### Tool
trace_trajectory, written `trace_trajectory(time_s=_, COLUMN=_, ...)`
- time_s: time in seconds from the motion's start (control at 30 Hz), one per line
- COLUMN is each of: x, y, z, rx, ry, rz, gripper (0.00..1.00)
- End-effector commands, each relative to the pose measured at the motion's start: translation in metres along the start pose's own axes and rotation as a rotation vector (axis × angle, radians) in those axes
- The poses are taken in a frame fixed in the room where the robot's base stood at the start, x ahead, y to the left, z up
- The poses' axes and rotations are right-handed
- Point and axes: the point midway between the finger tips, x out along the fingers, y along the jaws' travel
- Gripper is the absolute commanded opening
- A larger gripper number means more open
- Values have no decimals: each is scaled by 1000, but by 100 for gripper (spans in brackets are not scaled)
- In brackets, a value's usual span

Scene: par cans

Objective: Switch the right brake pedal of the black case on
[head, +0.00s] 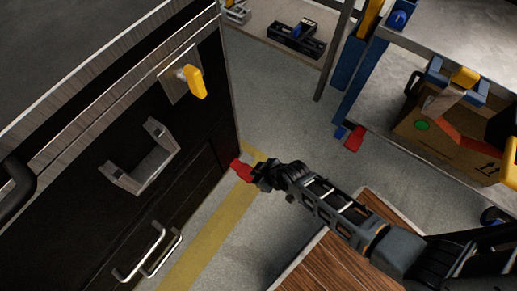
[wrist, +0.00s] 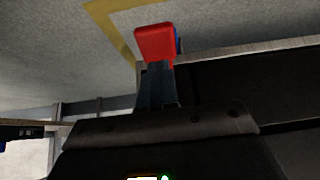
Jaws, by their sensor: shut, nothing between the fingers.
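The black case (head: 95,215) fills the left of the head view, with its dark side also at the right of the wrist view (wrist: 230,82). A red brake pedal (head: 241,170) shows low by the case's right corner. In the wrist view the red pedal (wrist: 154,43) has a bit of blue at its right edge. My gripper (head: 257,175) is shut and empty, its tip right at the pedal. In the wrist view its dark fingers (wrist: 155,85) reach up to the pedal; I cannot tell whether they touch it. The caster beneath is mostly hidden.
The case front carries a yellow latch (head: 192,80), a grey bracket (head: 143,160) and metal handles (head: 148,252). A yellow floor stripe (head: 205,240) runs beside it. A blue-legged rack (head: 355,85) stands right, with another red pedal (head: 353,138). A wooden surface (head: 335,258) lies below my arm.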

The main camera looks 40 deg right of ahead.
Motion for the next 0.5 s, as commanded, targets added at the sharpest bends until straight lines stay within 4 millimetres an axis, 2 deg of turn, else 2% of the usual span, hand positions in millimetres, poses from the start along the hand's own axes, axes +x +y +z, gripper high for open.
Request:
trace_trajectory(time_s=0.03, x=-19, y=-1, z=2, rx=1, ry=-3, rz=0, gripper=0)
trace_trajectory(time_s=0.2, x=-54, y=0, z=6, rx=2, ry=-3, rz=0, gripper=0)
trace_trajectory(time_s=0.33, x=-75, y=0, z=8, rx=1, ry=-3, rz=-1, gripper=0)
trace_trajectory(time_s=0.5, x=-90, y=0, z=10, rx=1, ry=-2, rz=0, gripper=0)
